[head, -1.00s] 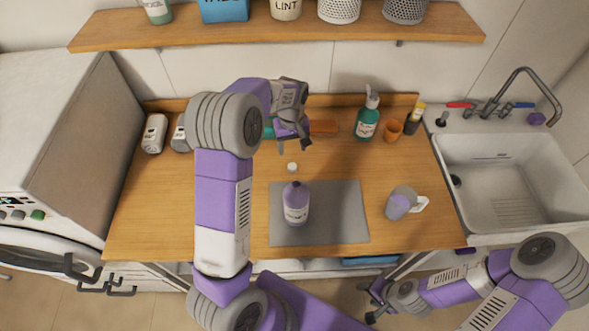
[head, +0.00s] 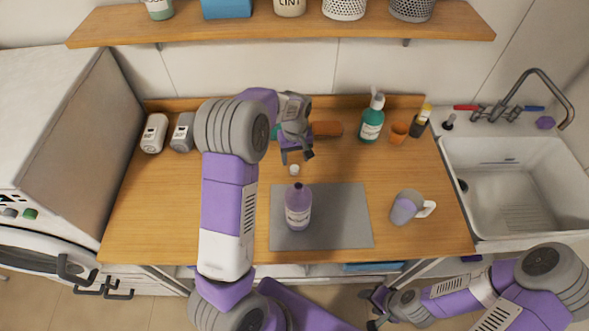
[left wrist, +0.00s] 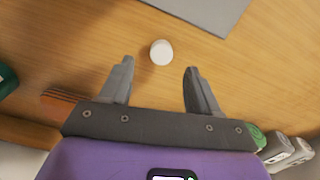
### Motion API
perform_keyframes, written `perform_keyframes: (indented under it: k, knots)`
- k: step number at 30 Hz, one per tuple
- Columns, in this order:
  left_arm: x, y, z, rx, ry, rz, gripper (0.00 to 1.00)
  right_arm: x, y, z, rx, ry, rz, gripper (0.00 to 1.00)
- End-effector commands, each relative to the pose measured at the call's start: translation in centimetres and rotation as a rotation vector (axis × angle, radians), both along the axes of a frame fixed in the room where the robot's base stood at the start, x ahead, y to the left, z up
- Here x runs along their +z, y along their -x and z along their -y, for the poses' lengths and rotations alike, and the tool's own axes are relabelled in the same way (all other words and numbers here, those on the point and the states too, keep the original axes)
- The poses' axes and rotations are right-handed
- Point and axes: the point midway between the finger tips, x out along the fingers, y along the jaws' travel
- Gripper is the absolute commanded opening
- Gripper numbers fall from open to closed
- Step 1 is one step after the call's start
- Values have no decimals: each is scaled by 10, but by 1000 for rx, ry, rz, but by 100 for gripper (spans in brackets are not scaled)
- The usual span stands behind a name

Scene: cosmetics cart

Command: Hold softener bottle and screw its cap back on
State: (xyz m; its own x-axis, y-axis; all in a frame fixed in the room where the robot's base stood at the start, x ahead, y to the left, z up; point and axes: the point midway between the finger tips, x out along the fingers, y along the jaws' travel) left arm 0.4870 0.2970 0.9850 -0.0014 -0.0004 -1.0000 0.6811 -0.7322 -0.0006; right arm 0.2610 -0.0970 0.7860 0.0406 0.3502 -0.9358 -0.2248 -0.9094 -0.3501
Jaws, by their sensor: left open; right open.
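The softener bottle (head: 298,208) is purple with a pale label. It stands upright on the grey mat (head: 345,220). Its white cap (head: 294,170) lies on the wooden counter just behind the mat. In the left wrist view the cap (left wrist: 162,52) sits just beyond and between the fingertips. My left gripper (head: 297,157) is open and empty, close behind the cap in the head view; both its fingers (left wrist: 158,68) show in the left wrist view. My right gripper (head: 374,308) is open and empty, low in front of the counter, far from the bottle.
The sink (head: 515,185) is at the right. The counter left of the mat is clear.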

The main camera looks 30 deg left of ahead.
Motion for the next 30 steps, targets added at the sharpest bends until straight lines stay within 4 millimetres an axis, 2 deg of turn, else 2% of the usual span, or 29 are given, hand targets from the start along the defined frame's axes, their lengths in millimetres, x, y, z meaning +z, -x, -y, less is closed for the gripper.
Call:
perform_keyframes:
  k: [5, 12, 16, 27, 28, 30]
  knots:
    - [-2, 0, 0, 0, 0, 0, 62, 0, 0, 0, 0, 0, 0, 57]
    - [-36, 0, -4, 0, 0, -3, 62, -3, 0, 0, 0, 0, 0, 57]
    - [-49, 0, -3, 0, -1, -1, 62, -4, 0, 0, 0, 0, 0, 57]
    - [-51, 0, -3, 0, 0, 1, 62, -4, 0, 0, 0, 0, 0, 57]
    - [-51, 0, -3, 0, 0, 1, 60, -4, 0, 0, 0, 0, 0, 57]
    - [-51, 0, -3, 0, 0, 1, 50, -4, 0, 0, 0, 0, 0, 57]
